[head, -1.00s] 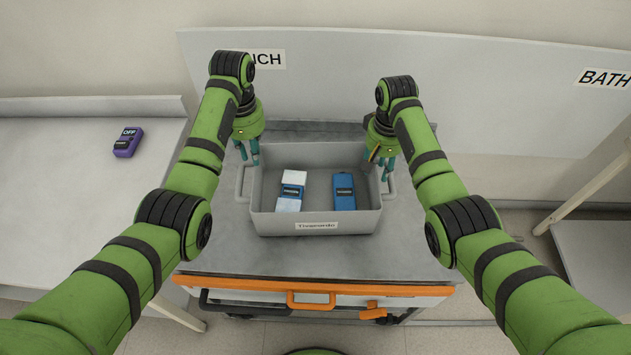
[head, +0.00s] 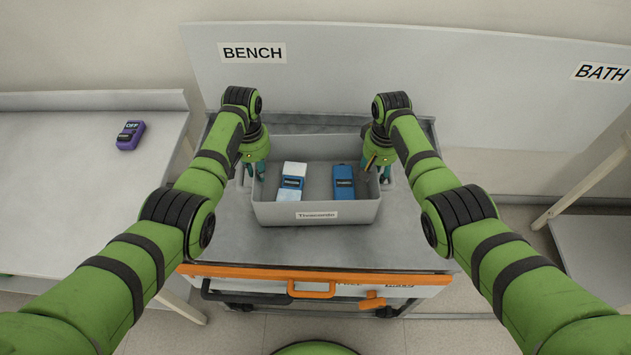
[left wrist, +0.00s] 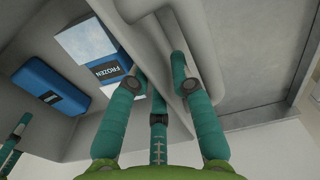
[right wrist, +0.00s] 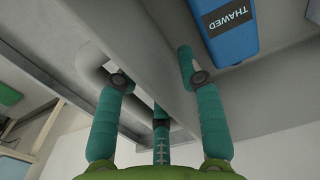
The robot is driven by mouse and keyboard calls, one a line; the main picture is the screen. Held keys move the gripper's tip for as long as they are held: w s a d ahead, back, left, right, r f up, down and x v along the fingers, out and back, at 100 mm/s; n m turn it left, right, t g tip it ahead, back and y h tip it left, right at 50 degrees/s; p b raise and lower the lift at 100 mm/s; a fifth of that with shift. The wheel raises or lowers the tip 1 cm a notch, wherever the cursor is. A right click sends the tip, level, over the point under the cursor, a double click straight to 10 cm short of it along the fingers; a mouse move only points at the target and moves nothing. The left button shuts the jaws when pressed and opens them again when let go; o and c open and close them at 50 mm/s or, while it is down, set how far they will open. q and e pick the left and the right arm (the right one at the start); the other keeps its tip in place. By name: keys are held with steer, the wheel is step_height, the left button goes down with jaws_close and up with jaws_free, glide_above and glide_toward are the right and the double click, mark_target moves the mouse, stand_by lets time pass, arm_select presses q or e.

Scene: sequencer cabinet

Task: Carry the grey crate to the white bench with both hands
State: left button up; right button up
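The grey crate (head: 315,214) stands on the top of a grey cart, upright, with a white label on its front. Inside lie a white-topped blue box (head: 291,182), marked FROZEN in the left wrist view (left wrist: 117,68), and a blue box (head: 343,182), marked THAWED in the right wrist view (right wrist: 234,24). My left gripper (head: 256,170) is at the crate's left handle, fingers either side of the side wall; whether it presses is unclear. My right gripper (head: 378,170) straddles the right side wall, fingers apart. The white bench (head: 75,210) is at the left.
A purple device (head: 130,135) marked OFF lies on the bench; much of its top is clear. The cart (head: 315,250) has an orange front edge and handles. A grey panel (head: 400,80) with BENCH and BATH signs stands behind. Another surface (head: 590,250) is at the right.

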arm_select(q)
steer(key=shift+f, duration=1.2)
arm_select(e)
steer(key=shift+f, duration=0.65)
arm_select(q)
steer(key=c, duration=0.3)
arm_select(e)
steer(key=c, duration=0.3)
arm_select(q)
jaws_close()
arm_select(e)
jaws_close()
arm_select(q)
steer(key=shift+r, duration=0.1)
